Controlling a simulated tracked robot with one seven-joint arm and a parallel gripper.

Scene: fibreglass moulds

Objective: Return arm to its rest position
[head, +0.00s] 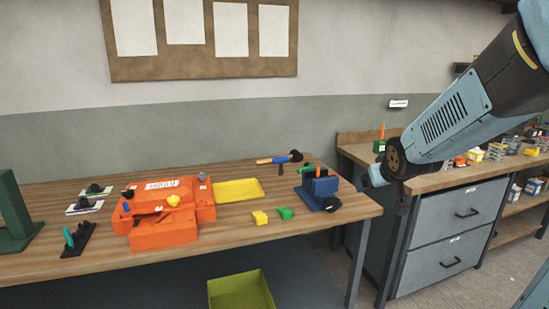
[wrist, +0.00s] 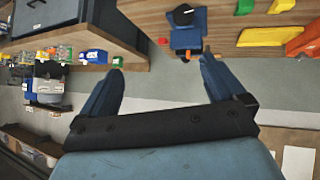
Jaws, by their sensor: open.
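My arm reaches in from the upper right of the head view. In the wrist view my gripper (wrist: 160,62) shows two blue fingers spread wide. Nothing is between the fingers. The wrist view appears upside down, with the bench top and wall beyond the fingers.
The workbench (head: 310,238) carries an orange mould (head: 165,234), a yellow tray (head: 238,190), a blue vice (head: 318,190), a hammer (head: 278,158) and small yellow and green blocks. A green bin (head: 240,291) is below. Shelves of small goods stand at right.

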